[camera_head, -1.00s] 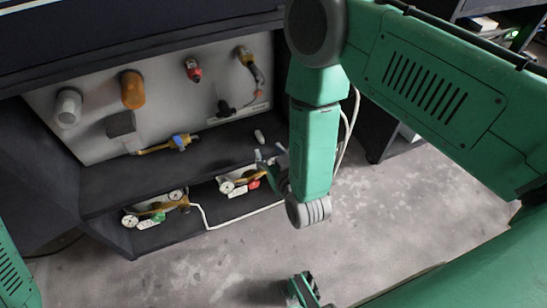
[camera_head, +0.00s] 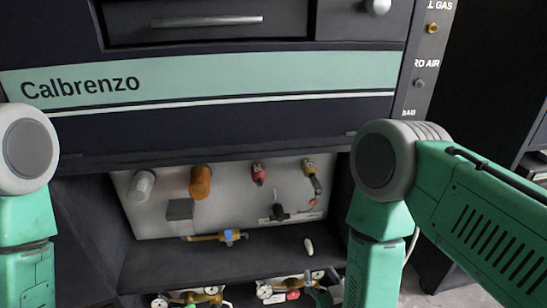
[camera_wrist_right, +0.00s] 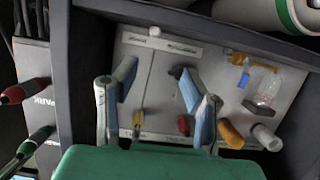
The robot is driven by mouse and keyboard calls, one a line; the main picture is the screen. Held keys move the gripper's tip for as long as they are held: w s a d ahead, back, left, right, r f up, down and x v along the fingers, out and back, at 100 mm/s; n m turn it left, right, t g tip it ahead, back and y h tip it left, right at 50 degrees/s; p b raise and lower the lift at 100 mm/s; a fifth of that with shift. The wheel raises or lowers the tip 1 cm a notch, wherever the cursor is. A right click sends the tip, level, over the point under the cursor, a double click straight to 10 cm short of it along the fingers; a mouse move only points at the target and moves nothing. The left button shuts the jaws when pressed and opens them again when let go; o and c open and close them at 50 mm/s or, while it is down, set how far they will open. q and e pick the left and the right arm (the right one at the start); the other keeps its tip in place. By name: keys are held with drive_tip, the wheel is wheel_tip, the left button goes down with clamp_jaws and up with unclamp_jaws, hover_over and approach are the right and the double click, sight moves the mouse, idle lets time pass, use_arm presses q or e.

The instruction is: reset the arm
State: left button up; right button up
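My right arm (camera_head: 372,262) is green and grey and hangs down at the right of the head view, in front of the cabinet. Its gripper (camera_head: 318,294) shows only in part at the bottom edge, beside the lower shelf. In the right wrist view my right gripper (camera_wrist_right: 160,82) has its two grey-blue fingers spread apart, with nothing between them. The fingers face the pale back panel and its hanging tools. My left arm (camera_head: 26,240) hangs down at the left edge of the head view; its gripper is out of the frame.
A dark cabinet with a green "Calbrenzo" band (camera_head: 215,85) stands ahead. Its open bay has a pale panel (camera_head: 235,203) with an orange cylinder (camera_head: 201,183) and other tools. A shelf (camera_head: 180,262) lies below, with gauge assemblies (camera_head: 190,298) lower down. Side walls bound the bay.

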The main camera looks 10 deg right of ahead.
drive_tip(key=s+d+f+g, duration=0.3)
drive_tip(key=s+g, duration=0.1)
drive_tip(key=s, duration=0.2)
drive_tip(key=s+d+f+g, duration=0.4)
drive_tip(key=s, duration=0.1)
drive_tip(key=s+d+r+g, duration=0.1)
drive_tip(key=s+d+g, duration=0.15)
drive_tip(key=s, duration=0.45)
drive_tip(key=s+d+r+g, duration=0.15)
drive_tip(key=s+g, duration=0.25)
drive_tip(key=s, duration=0.4)
wheel_tip(320, 180, up, 14)
drive_tip(key=p, duration=1.5)
drive_tip(key=shift+w+d+f+t+h+p, duration=0.2)
drive_tip(key=shift+w+d+t+h+p, duration=0.15)
drive_tip(key=shift+w, duration=0.1)
